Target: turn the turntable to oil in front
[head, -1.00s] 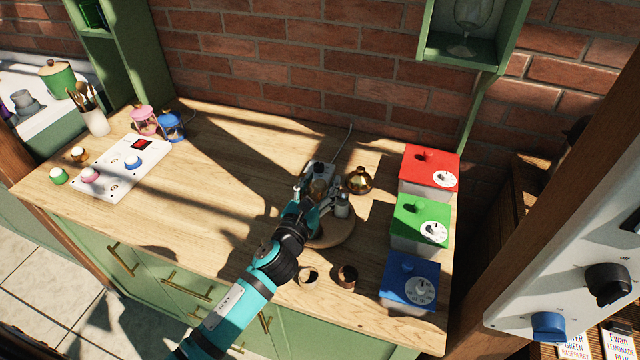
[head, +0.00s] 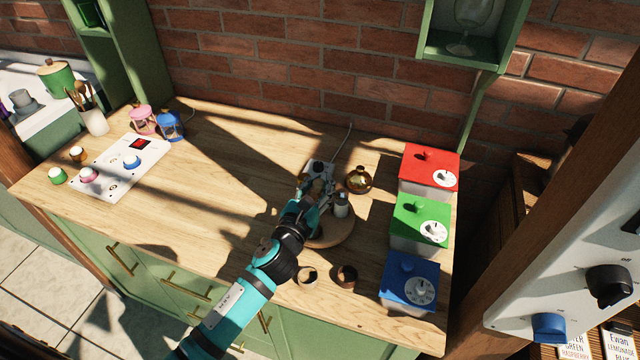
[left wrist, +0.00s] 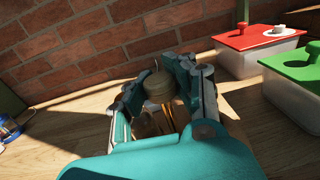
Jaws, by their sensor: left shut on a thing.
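The turntable (head: 333,234) is a round wooden disc on the right part of the worktop, partly covered by my left arm. A small pale jar with a grey top (head: 341,206) stands on it. My left gripper (head: 318,190) is over the back left of the disc, beside the jar. In the left wrist view its fingers close around a round tan-topped thing (left wrist: 160,86); its lower part is mostly hidden. A round amber bottle (head: 358,180) stands just behind the turntable; I cannot tell whether it holds oil. My right gripper is not in view.
Red (head: 430,163), green (head: 421,215) and blue (head: 409,278) lidded boxes stand to the right. Two small cups (head: 308,276) (head: 347,275) stand in front. A white device with a black knob (head: 318,167) is behind. The worktop's middle left is clear.

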